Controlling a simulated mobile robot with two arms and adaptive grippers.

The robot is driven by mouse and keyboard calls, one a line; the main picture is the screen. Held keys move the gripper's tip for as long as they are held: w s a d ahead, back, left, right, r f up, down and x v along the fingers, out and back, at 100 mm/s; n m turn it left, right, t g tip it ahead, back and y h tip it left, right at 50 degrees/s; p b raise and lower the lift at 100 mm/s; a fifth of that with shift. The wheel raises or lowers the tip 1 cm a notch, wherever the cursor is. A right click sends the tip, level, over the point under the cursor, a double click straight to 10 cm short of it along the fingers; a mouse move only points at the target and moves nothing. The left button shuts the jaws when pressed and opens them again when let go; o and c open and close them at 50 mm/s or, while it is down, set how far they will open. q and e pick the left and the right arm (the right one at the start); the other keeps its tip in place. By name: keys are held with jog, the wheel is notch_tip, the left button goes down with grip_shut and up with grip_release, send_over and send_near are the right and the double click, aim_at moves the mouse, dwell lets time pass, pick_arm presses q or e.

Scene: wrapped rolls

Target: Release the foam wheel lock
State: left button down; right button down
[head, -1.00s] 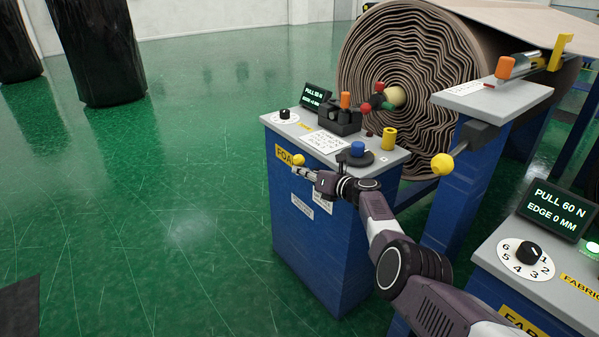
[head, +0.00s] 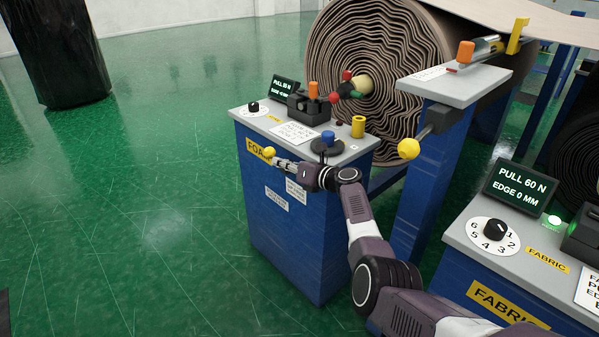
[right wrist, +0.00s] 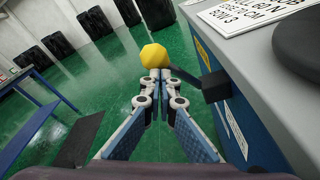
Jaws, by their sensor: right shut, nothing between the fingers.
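The foam stand (head: 300,215) is a blue cabinet with a grey top and a yellow label (head: 258,147) reading "FOA", the rest covered. A yellow ball knob (head: 269,152) shows at its front edge. In the right wrist view the same yellow ball knob (right wrist: 153,56) is just beyond my fingertips, and a dark bar (right wrist: 212,86) juts from the cabinet beside it. My right gripper (head: 279,161) is shut and empty, its tips at or almost at the knob; I cannot tell if they touch. It also shows in the wrist view (right wrist: 160,73). My left gripper is not in view.
The stand top holds a dial (head: 253,108), a screen (head: 285,89), a blue knob (head: 328,137) and a yellow cylinder (head: 358,127). A large brown roll (head: 340,50) stands behind. Another yellow ball (head: 408,149) and the fabric stand (head: 525,250) are right. Green floor lies open left.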

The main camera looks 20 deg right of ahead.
jog(key=v, duration=0.9)
jog(key=shift+s+a, duration=0.25)
jog(key=shift+a, duration=0.05)
jog(key=shift+f, duration=0.15)
